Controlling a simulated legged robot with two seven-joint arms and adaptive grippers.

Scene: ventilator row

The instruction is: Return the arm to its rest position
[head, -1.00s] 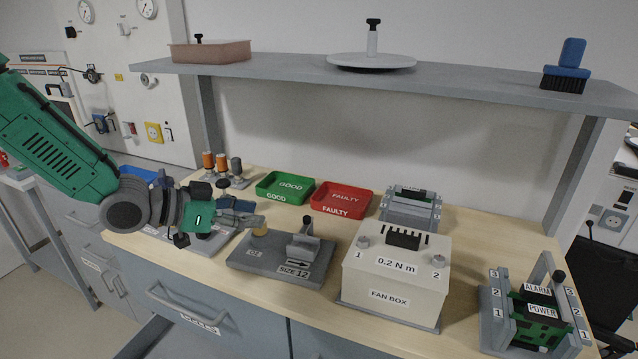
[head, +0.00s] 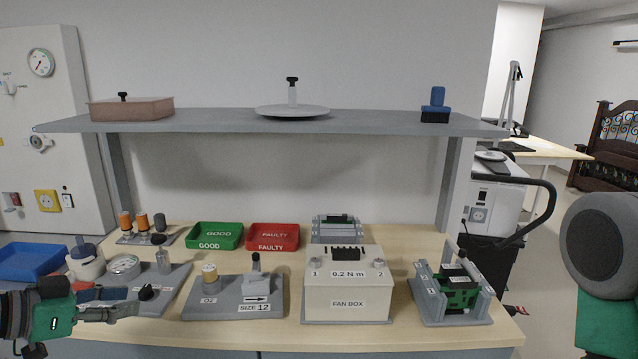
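My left gripper (head: 138,301) is at the lower left in the head view, in front of the grey plate (head: 180,278) at the bench's left. Its two fingers point right and stand apart, with nothing seen between them. The picture does not show clearly whether it touches the plate. My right arm (head: 603,245) shows at the right edge as a grey joint and a green link; its gripper is out of view.
The size 12 fixture (head: 228,306), fan box (head: 346,293) and board rack (head: 453,293) stand along the bench front. Green (head: 214,242) and red (head: 273,245) trays sit behind. A shelf (head: 370,124) spans above. Floor space shows at right.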

